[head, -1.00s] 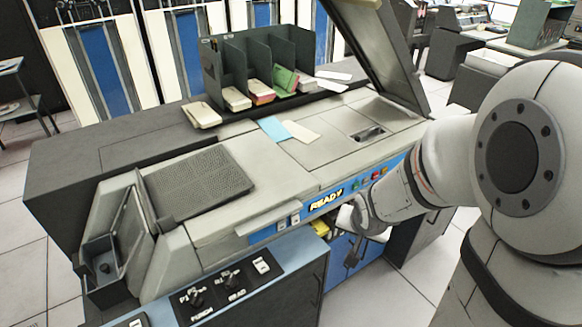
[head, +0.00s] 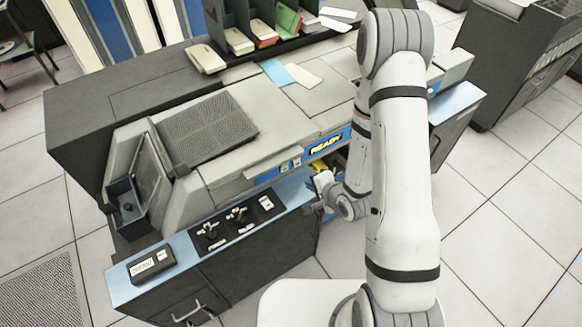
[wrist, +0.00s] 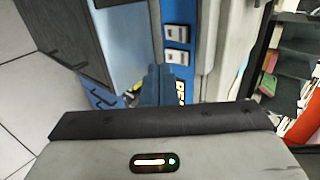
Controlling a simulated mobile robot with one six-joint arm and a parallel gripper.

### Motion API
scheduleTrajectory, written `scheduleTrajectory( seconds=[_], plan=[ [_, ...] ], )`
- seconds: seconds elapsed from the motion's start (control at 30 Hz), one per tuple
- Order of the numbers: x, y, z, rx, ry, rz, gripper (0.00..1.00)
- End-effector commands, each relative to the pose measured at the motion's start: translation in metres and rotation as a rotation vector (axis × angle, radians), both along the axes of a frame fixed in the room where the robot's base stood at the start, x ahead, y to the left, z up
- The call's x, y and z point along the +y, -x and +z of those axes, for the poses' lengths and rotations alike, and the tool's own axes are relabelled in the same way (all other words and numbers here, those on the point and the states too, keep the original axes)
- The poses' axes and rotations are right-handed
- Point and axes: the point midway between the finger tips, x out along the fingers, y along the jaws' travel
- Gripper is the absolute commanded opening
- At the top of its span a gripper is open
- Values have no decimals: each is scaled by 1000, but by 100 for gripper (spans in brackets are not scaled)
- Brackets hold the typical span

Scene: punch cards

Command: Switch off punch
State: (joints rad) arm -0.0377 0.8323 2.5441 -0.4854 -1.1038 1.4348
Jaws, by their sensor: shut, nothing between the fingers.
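The punch machine (head: 250,140) is a grey cabinet with a blue front strip and a lit READY sign (head: 326,143). Two small white rocker switches (head: 291,163) sit left of that sign. In the wrist view they show as an upper switch (wrist: 177,32) and a lower switch (wrist: 177,57). A black panel (head: 238,222) on the lower blue ledge carries two knobs and a white switch; its lettering is too small to read now. My gripper (head: 322,181) is shut and empty, just below the READY strip. In the wrist view its dark fingers (wrist: 158,85) point toward the switches; I cannot tell whether they touch.
A small black box with a white label (head: 152,263) sits on the ledge's left end. A mesh-topped panel (head: 208,128) and an open bin (head: 124,201) are at the machine's left. A card rack (head: 235,15) stands behind. Tiled floor (head: 500,230) is clear at the right.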

Motion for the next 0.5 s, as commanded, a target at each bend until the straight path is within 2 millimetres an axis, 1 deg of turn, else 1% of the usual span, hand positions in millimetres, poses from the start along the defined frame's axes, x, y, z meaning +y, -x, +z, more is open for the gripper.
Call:
scheduleTrajectory(
  seconds=[0.23,0.5],
  plan=[
    [0,-1,-1,0,2,0,0],
    [3,-7,-11,-3,1,2,0]
  ],
)
